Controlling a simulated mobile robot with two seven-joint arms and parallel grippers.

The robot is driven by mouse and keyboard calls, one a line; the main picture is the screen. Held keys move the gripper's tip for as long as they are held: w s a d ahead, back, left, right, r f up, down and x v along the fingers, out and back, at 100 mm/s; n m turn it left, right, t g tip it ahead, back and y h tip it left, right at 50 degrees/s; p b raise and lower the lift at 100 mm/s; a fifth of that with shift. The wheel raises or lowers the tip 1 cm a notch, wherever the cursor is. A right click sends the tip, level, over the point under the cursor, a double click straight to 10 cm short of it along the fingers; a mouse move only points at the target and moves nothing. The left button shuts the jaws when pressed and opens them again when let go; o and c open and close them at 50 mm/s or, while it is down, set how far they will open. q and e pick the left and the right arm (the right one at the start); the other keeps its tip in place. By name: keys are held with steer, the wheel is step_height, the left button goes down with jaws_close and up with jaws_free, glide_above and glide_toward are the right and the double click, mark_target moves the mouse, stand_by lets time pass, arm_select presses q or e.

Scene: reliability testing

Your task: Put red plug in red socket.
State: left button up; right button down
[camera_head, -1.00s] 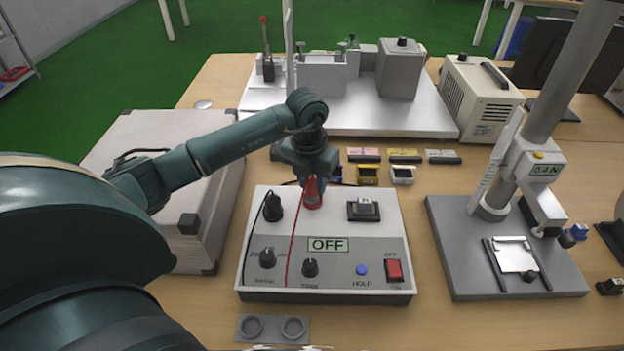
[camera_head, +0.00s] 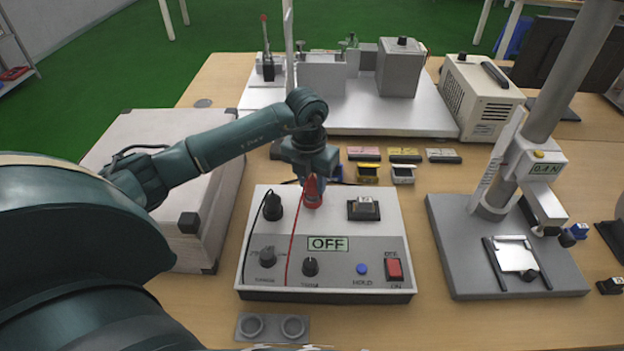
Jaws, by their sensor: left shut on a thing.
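The red plug (camera_head: 311,186) is held upright in my left gripper (camera_head: 311,177), which is shut on it and points down. Its lower end meets the red socket (camera_head: 312,202) at the top of the grey and white meter box (camera_head: 327,270). I cannot tell how deep the plug sits, as the gripper hides its upper part. A red cable hangs from the plug down across the panel. A black plug (camera_head: 272,207) stands to the left on the same panel. My right gripper is out of view.
The box has knobs, a red switch (camera_head: 394,269) and an OFF display (camera_head: 328,244). A grey case (camera_head: 150,125) stands left, a force stand (camera_head: 470,230) right. A two-ring holder (camera_head: 273,328) lies in front. Small coloured boxes (camera_head: 367,173) lie behind.

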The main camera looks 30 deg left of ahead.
arm_select(q)
steer(key=shift+f+b, duration=0.5)
steer(key=shift+f, duration=0.15)
steer(key=o, duration=0.7)
